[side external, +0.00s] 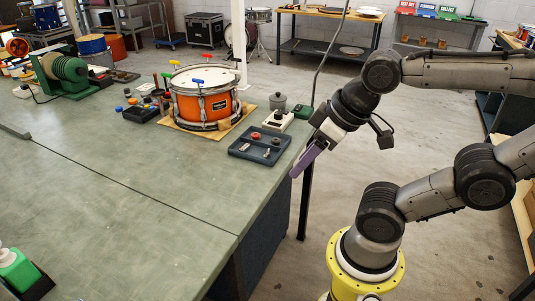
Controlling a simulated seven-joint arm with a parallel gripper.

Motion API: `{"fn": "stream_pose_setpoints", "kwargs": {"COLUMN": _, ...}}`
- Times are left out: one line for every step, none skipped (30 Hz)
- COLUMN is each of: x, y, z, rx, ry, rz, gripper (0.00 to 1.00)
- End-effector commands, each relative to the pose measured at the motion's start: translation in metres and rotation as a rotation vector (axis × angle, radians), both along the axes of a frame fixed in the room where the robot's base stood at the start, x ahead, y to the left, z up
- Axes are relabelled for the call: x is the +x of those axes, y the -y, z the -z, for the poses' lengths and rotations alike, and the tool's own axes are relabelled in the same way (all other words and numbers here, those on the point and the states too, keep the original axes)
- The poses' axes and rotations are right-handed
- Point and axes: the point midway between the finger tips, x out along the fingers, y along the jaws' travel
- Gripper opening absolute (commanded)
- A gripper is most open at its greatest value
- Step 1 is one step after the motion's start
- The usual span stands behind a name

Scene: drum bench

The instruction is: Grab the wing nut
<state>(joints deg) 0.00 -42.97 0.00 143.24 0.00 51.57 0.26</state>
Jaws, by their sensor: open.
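My gripper (303,164), with purple fingers, hangs off the right edge of the bench, pointing down and left. It is open and I see nothing between its fingers. It is to the right of a dark blue-grey tray (237,152) and apart from it. The tray lies on the bench near its right edge and holds several small parts, one of them a red round piece (256,135) and some metallic pieces (268,153). The parts are too small for me to tell which, if any, is the wing nut.
An orange drum (203,108) stands on a wooden board behind the tray. A grey lidded pot (277,101) and a white block (278,121) sit near the bench's right edge. A dark box of coloured parts (141,113) is left of the drum.

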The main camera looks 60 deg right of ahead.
Motion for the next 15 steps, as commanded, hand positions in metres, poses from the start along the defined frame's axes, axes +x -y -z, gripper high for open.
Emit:
{"fn": "stream_pose_setpoints", "kwargs": {"x": 0.0, "y": 0.0, "z": 0.0, "rx": 0.006, "ry": -0.001, "rz": 0.011, "gripper": 0.5}}
{"fn": "stream_pose_setpoints", "kwargs": {"x": -0.001, "y": 0.0, "z": 0.0, "rx": 0.012, "ry": -0.003, "rz": 0.023, "gripper": 0.5}}
{"fn": "stream_pose_setpoints", "kwargs": {"x": -0.002, "y": 0.0, "z": 0.001, "rx": 0.025, "ry": -0.009, "rz": 0.046, "gripper": 0.5}}
{"fn": "stream_pose_setpoints", "kwargs": {"x": -0.002, "y": 0.0, "z": -0.001, "rx": 0.037, "ry": -0.008, "rz": 0.069, "gripper": 0.5}}
{"fn": "stream_pose_setpoints", "kwargs": {"x": 0.0, "y": 0.0, "z": -0.007, "rx": 0.051, "ry": 0.0, "rz": 0.095, "gripper": 0.5}}
{"fn": "stream_pose_setpoints", "kwargs": {"x": 0.005, "y": 0.0, "z": -0.017, "rx": 0.074, "ry": 0.015, "rz": 0.136, "gripper": 0.5}}
{"fn": "stream_pose_setpoints", "kwargs": {"x": 0.01, "y": 0.0, "z": -0.025, "rx": 0.091, "ry": 0.019, "rz": 0.167, "gripper": 0.5}}
{"fn": "stream_pose_setpoints", "kwargs": {"x": 0.016, "y": 0.001, "z": -0.031, "rx": 0.107, "ry": 0.017, "rz": 0.2, "gripper": 0.5}}
{"fn": "stream_pose_setpoints", "kwargs": {"x": 0.025, "y": 0.003, "z": -0.04, "rx": 0.128, "ry": 0.012, "rz": 0.25, "gripper": 0.5}}
{"fn": "stream_pose_setpoints", "kwargs": {"x": 0.032, "y": 0.005, "z": -0.046, "rx": 0.143, "ry": 0.006, "rz": 0.288, "gripper": 0.5}}
{"fn": "stream_pose_setpoints", "kwargs": {"x": 0.04, "y": 0.007, "z": -0.051, "rx": 0.156, "ry": -0.001, "rz": 0.328, "gripper": 0.5}}
{"fn": "stream_pose_setpoints", "kwargs": {"x": 0.051, "y": 0.011, "z": -0.058, "rx": 0.174, "ry": -0.011, "rz": 0.382, "gripper": 0.5}}
{"fn": "stream_pose_setpoints", "kwargs": {"x": 0.06, "y": 0.015, "z": -0.062, "rx": 0.187, "ry": -0.019, "rz": 0.424, "gripper": 0.5}}
{"fn": "stream_pose_setpoints", "kwargs": {"x": 0.069, "y": 0.019, "z": -0.066, "rx": 0.199, "ry": -0.028, "rz": 0.467, "gripper": 0.5}}
{"fn": "stream_pose_setpoints", "kwargs": {"x": 0.082, "y": 0.025, "z": -0.07, "rx": 0.214, "ry": -0.041, "rz": 0.523, "gripper": 0.5}}
